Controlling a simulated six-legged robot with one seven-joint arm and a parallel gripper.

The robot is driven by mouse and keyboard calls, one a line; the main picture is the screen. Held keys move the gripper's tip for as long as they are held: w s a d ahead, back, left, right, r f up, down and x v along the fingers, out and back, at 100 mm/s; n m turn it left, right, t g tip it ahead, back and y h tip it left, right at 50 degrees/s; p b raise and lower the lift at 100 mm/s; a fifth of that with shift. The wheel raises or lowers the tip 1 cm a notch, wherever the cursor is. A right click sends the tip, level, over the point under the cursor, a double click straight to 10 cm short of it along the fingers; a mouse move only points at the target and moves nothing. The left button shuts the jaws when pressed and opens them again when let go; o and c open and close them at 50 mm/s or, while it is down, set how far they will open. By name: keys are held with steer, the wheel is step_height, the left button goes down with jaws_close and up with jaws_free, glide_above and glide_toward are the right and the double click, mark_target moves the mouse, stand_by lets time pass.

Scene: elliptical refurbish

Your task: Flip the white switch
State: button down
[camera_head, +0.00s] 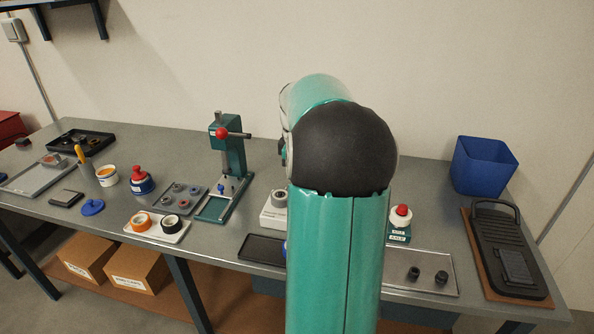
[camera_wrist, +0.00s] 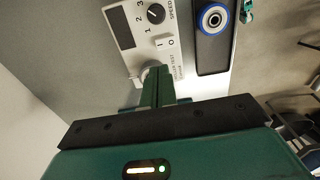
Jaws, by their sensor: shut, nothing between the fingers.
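In the wrist view a white control box (camera_wrist: 132,40) carries a black speed dial (camera_wrist: 155,14) and a small white switch (camera_wrist: 165,44) marked I and O. My gripper (camera_wrist: 160,78) is shut and empty, with its fingers just below the switch in the picture. I cannot tell whether the fingertips touch the box. In the head view the white box (camera_head: 272,215) shows partly at the left of my arm, with a grey round part on it. My gripper is hidden behind my arm there.
A black tray (camera_wrist: 212,58) with a blue-rimmed ring (camera_wrist: 214,18) lies right beside the box in the wrist view. In the head view a green press (camera_head: 232,160) stands left, and a red-button unit (camera_head: 400,222) and blue bin (camera_head: 482,166) stand right.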

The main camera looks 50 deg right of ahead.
step_height(320, 180, down, 10)
steer(key=shift+f, duration=0.1)
stand_by(0.4)
